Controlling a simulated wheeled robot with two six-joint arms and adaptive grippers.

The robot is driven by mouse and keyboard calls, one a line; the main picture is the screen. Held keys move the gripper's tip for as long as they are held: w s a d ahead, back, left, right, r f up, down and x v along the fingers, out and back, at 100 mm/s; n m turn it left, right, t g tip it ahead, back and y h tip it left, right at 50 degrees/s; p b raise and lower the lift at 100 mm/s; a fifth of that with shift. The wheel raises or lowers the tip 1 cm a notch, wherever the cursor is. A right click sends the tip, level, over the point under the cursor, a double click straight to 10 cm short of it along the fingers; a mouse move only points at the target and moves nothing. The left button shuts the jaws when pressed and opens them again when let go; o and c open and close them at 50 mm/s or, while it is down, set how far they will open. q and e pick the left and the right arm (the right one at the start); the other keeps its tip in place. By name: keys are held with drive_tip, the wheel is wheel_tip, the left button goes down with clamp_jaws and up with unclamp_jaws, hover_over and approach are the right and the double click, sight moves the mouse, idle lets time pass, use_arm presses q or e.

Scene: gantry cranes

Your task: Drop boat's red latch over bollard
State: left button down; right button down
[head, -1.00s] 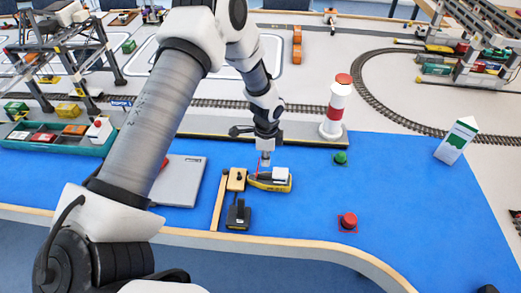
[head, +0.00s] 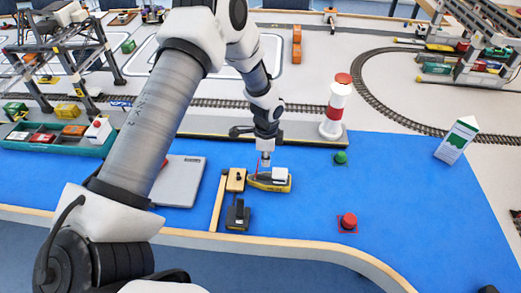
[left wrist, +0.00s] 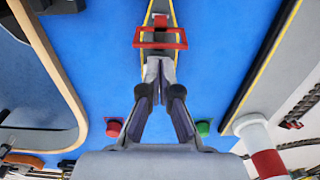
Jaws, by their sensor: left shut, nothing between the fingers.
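The yellow and grey boat (head: 270,184) with a white cabin floats on the blue surface, just right of a small wooden pier. Its red latch (left wrist: 160,38) shows in the left wrist view as a red frame lying across the boat, beyond my fingertips. My left gripper (left wrist: 160,84) is shut and empty, pointing down above the boat. It also shows in the head view (head: 265,160). A small dark knob on the pier block (head: 236,180) may be the bollard; it is too small to be sure. My right gripper is not in view.
A black device (head: 238,213) stands by the pier. A red button (head: 348,221) and a green button (head: 340,157) are to the right. A red-and-white lighthouse (head: 336,108) stands on the quay behind. A grey box (head: 178,182) lies left. Blue surface at right is mostly clear.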

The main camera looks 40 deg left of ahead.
use_arm(q)
drive_tip(key=shift+a, duration=0.1)
idle(0.5)
drive_tip(key=shift+s+a+r+p, duration=0.1)
drive_tip(key=shift+s+a+p, duration=0.7)
drive_tip(key=shift+a, duration=0.25)
drive_tip(key=s+a+p, duration=0.5)
drive_tip(key=a+p, duration=0.2)
drive_tip(key=a, duration=0.3)
drive_tip(key=shift+s+p, duration=0.2)
drive_tip(key=shift+p, duration=0.1)
idle(0.5)
drive_tip(key=s+a+f, duration=0.2)
drive_tip(key=a+f, duration=0.1)
drive_tip(key=a, duration=0.1)
drive_tip(key=shift+s+a+b, duration=0.35)
drive_tip(key=shift+s, duration=0.05)
idle(1.2)
drive_tip(key=shift+f, duration=0.1)
